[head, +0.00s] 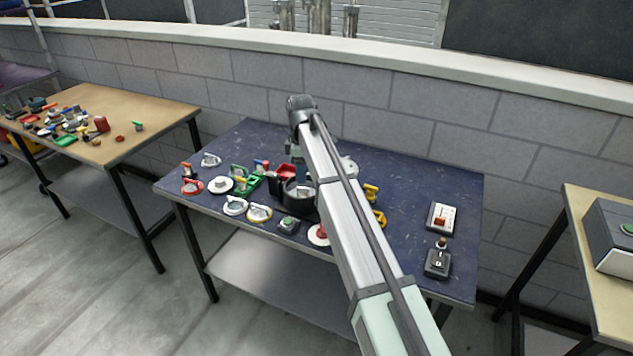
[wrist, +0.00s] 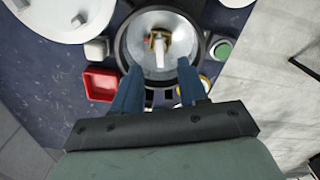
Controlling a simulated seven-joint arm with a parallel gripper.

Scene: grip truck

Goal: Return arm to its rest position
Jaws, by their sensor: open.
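My arm reaches out over the dark blue table (head: 410,185) in the head view and hides part of the table's middle. My gripper (wrist: 160,92) shows in the wrist view with its two blue fingers apart and nothing between them. It is above a round dark-rimmed bowl (wrist: 122,50) with a shiny inside. A small brown and white object (wrist: 159,46) lies in the bowl. In the head view the gripper itself is hidden behind my arm, and only part of the dark bowl (head: 298,202) shows.
A red tray (wrist: 101,84) and a green button box (wrist: 221,48) sit beside the bowl. Several valves, handles and switches stand around it, including a red-switch box (head: 441,217). A cluttered wooden table (head: 150,112) is at left. A block wall (head: 380,95) runs behind.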

